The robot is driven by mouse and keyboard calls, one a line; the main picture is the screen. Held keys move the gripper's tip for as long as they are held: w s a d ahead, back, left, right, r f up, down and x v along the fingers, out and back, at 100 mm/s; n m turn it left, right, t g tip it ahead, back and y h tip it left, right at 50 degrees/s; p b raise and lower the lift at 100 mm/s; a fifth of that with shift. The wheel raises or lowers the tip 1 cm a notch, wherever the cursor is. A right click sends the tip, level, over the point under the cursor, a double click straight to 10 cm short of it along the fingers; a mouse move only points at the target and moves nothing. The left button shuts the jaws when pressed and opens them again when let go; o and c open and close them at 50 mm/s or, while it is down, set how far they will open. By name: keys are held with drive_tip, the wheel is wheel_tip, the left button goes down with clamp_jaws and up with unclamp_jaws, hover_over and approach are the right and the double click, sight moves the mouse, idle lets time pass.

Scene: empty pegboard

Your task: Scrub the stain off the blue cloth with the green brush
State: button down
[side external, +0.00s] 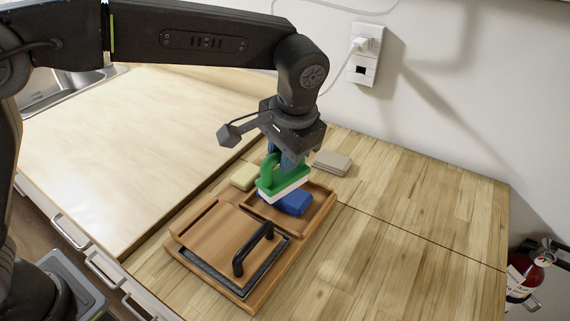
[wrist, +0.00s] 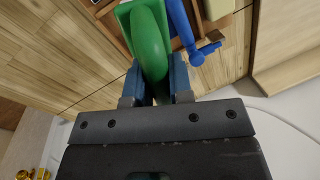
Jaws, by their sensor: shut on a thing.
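My gripper (side external: 288,157) is shut on the green brush (side external: 270,177), which has a green handle and white bristles facing down. The blue cloth (side external: 296,204) lies in the open compartment of a wooden tray (side external: 322,207), right under the brush. I cannot tell whether the bristles touch it. No stain shows; the brush hides part of the cloth. In the wrist view, the green brush (wrist: 150,42) is between the fingers of my gripper (wrist: 156,82).
A pale yellow block (side external: 244,177) and a grey-beige flat block (side external: 332,162) are on the far side. The wooden counter to the right (side external: 410,210) is clear.

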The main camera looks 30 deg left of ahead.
drive_tip(key=shift+r, duration=1.55)
drive_tip(key=shift+d, duration=0.1)
